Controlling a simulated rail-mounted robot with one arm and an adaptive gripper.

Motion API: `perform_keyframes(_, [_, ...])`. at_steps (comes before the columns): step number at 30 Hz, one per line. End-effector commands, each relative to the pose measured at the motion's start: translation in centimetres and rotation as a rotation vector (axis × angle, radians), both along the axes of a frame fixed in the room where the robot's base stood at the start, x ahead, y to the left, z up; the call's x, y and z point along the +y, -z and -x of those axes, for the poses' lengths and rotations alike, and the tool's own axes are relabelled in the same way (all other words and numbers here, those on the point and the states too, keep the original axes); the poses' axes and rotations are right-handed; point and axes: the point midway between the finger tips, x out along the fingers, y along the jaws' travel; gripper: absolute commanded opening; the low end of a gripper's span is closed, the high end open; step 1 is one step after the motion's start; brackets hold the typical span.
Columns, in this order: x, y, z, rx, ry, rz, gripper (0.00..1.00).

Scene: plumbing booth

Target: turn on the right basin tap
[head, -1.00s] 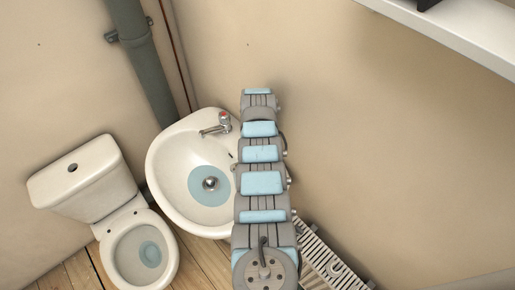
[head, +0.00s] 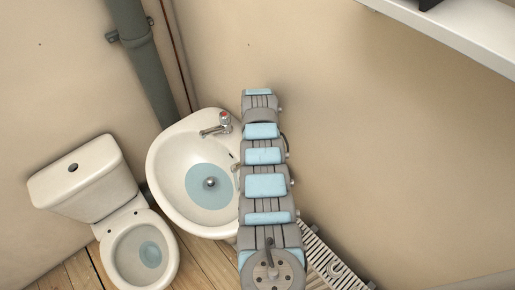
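The white basin (head: 168,165) is on the wall in the corner. A chrome tap with a red-marked top (head: 222,124) stands at its back rim. No second tap shows; the basin's right back corner is behind my arm. A pale blue round patch (head: 205,190) lies around the drain in the bowl. My arm reaches up the picture along the basin's right side, and its far end is near the wall, above and right of the red-marked tap. My gripper's fingers cannot be seen.
A toilet (head: 92,185) stands left of the basin. A grey-green pipe (head: 143,65) runs down the corner behind them. A white slatted radiator-like piece (head: 330,262) is at lower right, close to my arm. A white shelf (head: 450,35) juts out at upper right.

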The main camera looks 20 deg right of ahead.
Motion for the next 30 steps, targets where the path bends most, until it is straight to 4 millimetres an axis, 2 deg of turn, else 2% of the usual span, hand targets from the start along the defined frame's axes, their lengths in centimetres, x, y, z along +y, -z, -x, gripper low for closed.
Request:
perform_keyframes(12, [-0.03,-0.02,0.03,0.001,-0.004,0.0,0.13])
perform_keyframes(13, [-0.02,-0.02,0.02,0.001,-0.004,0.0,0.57])
perform_keyframes(15, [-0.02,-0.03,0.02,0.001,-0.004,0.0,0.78])
perform_keyframes(25, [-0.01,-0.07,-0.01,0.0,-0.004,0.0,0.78])
perform_keyframes(30, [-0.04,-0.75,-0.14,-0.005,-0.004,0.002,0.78])
